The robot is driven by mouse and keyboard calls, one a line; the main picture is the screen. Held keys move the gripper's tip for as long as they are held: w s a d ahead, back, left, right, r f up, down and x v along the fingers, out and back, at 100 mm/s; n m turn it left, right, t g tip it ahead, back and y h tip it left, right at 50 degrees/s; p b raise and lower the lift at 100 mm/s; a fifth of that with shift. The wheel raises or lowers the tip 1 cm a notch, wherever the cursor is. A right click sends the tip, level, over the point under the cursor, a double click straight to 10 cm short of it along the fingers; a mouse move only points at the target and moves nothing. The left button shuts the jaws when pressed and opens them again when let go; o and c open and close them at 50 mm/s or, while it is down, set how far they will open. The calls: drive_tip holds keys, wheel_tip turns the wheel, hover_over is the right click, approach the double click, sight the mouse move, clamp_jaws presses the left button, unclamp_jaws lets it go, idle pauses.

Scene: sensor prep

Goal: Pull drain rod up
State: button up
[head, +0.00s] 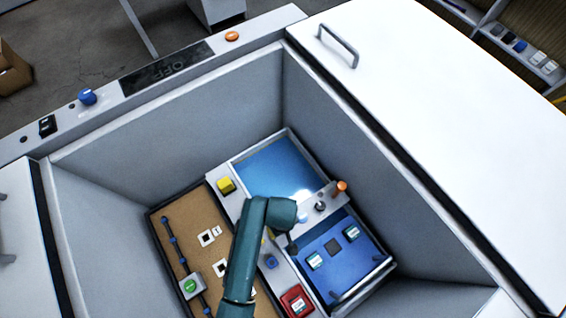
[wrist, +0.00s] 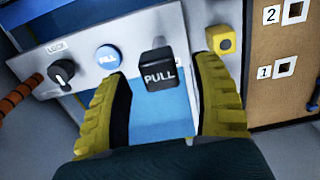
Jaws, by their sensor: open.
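In the wrist view, a black block-shaped handle marked PULL (wrist: 158,72), which I take as the top of the drain rod, stands on the pale metal panel (wrist: 135,28). My gripper (wrist: 162,66) is open, with one yellow ribbed finger on each side of the handle. Gaps show between the fingers and the handle, so it is not gripped. In the head view, my teal arm reaches down into the basin and hides most of the gripper and the handle. The rod below the handle is hidden.
A blue FILL button (wrist: 107,58), a black LOCK knob (wrist: 63,72) and an orange grip (wrist: 20,96) lie left of the handle. A yellow button (wrist: 225,42) is close to the right finger. Tall grey basin walls (head: 330,120) surround the workspace.

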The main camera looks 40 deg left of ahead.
wheel_tip(320, 180, down, 3)
drive_tip(key=shift+r+b, duration=0.2)
drive_tip(key=shift+b, duration=0.15)
clamp_jaws()
